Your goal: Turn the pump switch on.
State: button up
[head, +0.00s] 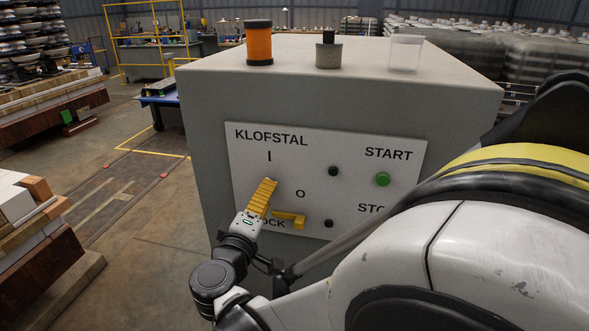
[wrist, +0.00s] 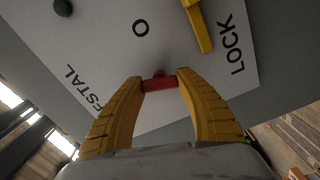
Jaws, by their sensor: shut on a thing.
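A grey cabinet (head: 330,85) carries a pale control panel (head: 320,150) marked KLOFSTAL, I, O, a partly covered word ending in OCK, and START. No label reading "pump" shows. My gripper (head: 269,183) has its yellow fingers at the panel just below the I. In the wrist view my gripper (wrist: 159,84) is shut on a red switch handle (wrist: 158,82), one finger on each side. The handle is hidden behind the fingers in the head view. A yellow lever (head: 290,217) lies to the right of the gripper, below the O; it also shows in the wrist view (wrist: 198,25).
A green button (head: 382,179) sits under START, with dark round knobs or lamps (head: 333,171) to its left. My arm covers the lower right.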

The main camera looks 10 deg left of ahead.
jog(key=shift+n, duration=1.7)
jog(key=o, duration=1.2)
jog(key=s, duration=1.2)
jog(key=shift+a, duration=0.45)
